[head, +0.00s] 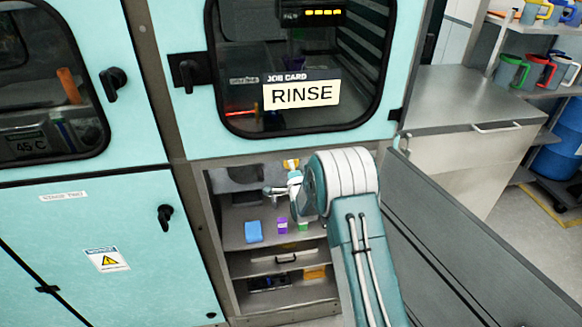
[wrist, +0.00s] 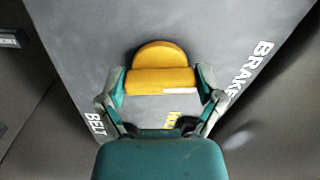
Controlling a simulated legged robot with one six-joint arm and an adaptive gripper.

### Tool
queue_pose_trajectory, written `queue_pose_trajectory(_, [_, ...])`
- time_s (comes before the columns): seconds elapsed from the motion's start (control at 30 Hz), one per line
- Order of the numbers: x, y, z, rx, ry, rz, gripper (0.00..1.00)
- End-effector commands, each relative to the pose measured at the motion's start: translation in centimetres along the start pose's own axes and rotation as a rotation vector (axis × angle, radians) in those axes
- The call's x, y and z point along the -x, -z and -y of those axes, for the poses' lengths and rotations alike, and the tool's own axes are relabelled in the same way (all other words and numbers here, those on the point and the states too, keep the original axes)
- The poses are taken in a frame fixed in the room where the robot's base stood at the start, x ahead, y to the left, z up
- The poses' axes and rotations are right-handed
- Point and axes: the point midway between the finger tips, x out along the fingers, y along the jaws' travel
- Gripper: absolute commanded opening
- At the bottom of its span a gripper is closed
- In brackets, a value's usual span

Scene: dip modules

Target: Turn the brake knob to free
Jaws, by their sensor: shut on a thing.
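The brake knob (wrist: 160,82) is a yellow-orange round knob with a raised bar across it and a white mark at the bar's right part. It sits on a grey panel (wrist: 95,45), with the word BRAKE at the right and BELT at the lower left. My gripper (wrist: 162,84) has one finger at each end of the bar and is shut on it. A yellow label (wrist: 174,119) below the knob is partly hidden by my gripper. In the head view the knob (head: 291,163) shows small inside the lower open bay, with my gripper (head: 283,190) in front.
The bay's shelf (head: 262,237) holds a blue block (head: 253,232), a purple item (head: 282,226) and a green one (head: 303,226). A drawer handle (head: 286,259) is below. A window above bears a RINSE card (head: 301,93). An open grey door panel (head: 440,240) stands at right.

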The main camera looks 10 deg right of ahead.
Motion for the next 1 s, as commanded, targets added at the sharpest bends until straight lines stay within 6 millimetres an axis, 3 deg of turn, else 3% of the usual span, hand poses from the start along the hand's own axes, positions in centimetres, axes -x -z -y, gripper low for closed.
queue_pose_trajectory(0.4, [0.04, 0.23, -0.31, -0.179, -0.007, -0.004, 0.38])
queue_pose_trajectory(0.93, [0.1, 0.32, -0.5, -0.203, -0.011, -0.006, 0.38])
queue_pose_trajectory(0.97, [0.1, 0.32, -0.52, -0.203, -0.011, -0.006, 0.94])
queue_pose_trajectory(1.0, [0.1, 0.32, -0.51, -0.202, -0.011, -0.006, 1.0])
